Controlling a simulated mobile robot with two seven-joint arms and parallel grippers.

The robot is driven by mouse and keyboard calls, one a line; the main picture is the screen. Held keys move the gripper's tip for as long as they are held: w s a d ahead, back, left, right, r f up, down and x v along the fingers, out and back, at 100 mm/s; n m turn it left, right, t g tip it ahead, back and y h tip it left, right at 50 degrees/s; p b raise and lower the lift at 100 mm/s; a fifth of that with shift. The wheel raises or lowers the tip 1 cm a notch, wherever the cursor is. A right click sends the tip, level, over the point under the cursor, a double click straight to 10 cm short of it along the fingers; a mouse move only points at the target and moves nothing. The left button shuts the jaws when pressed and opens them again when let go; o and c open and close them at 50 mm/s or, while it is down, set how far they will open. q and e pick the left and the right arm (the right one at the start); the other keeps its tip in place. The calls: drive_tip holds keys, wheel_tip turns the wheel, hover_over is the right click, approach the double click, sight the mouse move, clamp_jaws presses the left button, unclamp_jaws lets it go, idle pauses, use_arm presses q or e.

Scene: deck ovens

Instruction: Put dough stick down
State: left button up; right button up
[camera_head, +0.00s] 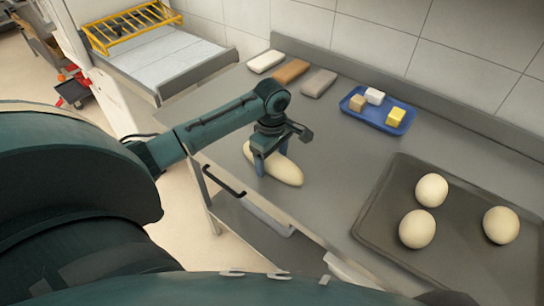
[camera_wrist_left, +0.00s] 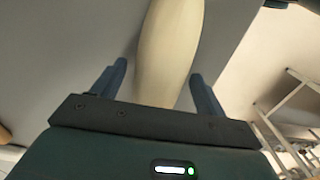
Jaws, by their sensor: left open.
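The dough stick (camera_head: 285,171) is a pale, tapered roll lying on the grey steel counter (camera_head: 330,125) near its front edge. My left gripper (camera_head: 271,166) is above it with its two fingers pointing down on either side of it. In the left wrist view the dough stick (camera_wrist_left: 166,60) runs between the open fingers of the left gripper (camera_wrist_left: 155,85), with a gap visible on both sides. Part of the stick is hidden behind the gripper in the head view. My right gripper is not in view.
A dark tray (camera_head: 385,215) with round dough balls is at the right. A blue tray (camera_head: 367,117) with small blocks lies farther back. Several bars, including a brown one (camera_head: 291,71), lie by the wall. A drawer handle (camera_head: 222,181) juts out below the counter edge.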

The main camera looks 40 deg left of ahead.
sight(272, 156)
use_arm(q)
wheel_tip(272, 156, up, 12)
drive_tip(key=shift+r, duration=0.15)
idle(0.5)
idle(0.5)
